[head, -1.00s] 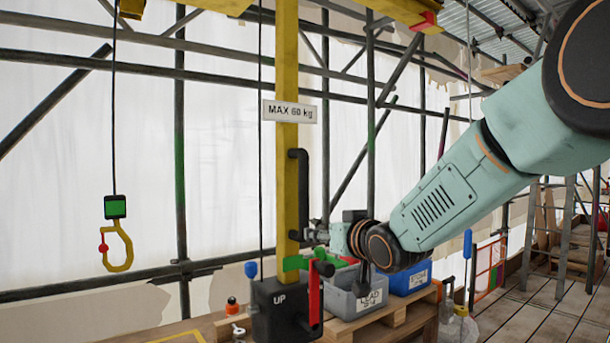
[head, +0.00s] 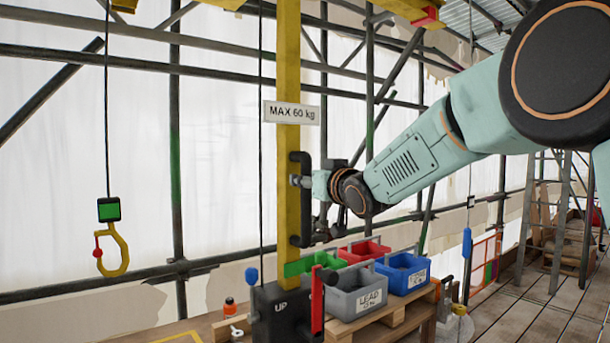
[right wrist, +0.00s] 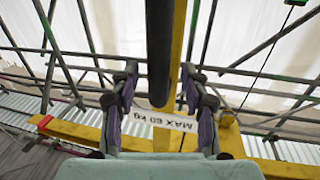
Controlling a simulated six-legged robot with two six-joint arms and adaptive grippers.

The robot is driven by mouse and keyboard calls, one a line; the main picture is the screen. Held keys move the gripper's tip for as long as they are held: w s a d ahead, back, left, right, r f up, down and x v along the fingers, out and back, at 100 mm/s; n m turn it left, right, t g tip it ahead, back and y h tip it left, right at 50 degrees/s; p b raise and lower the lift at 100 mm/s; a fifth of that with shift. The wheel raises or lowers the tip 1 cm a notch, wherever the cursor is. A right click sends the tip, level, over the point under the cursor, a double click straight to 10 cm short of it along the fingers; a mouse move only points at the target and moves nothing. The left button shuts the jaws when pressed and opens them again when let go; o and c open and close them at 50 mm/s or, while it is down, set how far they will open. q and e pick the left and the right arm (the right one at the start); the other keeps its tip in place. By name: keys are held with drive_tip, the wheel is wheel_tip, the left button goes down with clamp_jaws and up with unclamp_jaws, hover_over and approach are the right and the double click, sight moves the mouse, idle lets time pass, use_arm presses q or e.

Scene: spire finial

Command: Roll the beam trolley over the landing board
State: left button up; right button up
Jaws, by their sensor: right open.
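A yellow post (head: 288,60) with a "MAX 60 kg" sign (head: 291,113) stands in the middle of the head view. A black upright handle (head: 294,226) is fixed to it. My right gripper (head: 303,182) is at the handle's upper part. In the right wrist view it (right wrist: 158,74) is open, its fingers on either side of the black handle (right wrist: 159,40); contact cannot be told. A yellow hook (head: 112,248) hangs on a cable at left, below a green display (head: 109,209). The trolley and landing board cannot be clearly made out. My left gripper is out of view.
A black winch box (head: 278,310) marked "UP" with a red lever (head: 317,300) is at the post's foot. Grey (head: 345,303), blue (head: 392,275) and red (head: 358,252) bins stand on a pallet (head: 405,322). Scaffold tubes run behind. Plank floor (head: 510,318) lies at right.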

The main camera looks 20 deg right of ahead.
drive_tip(key=shift+w, duration=1.15)
drive_tip(key=shift+a, duration=0.25)
drive_tip(key=c, duration=0.3)
drive_tip(key=shift+w+d+f, duration=0.1)
drive_tip(key=shift+d, duration=0.15)
drive_tip(key=c, duration=0.5)
drive_tip(key=shift+a, duration=0.1)
clamp_jaws()
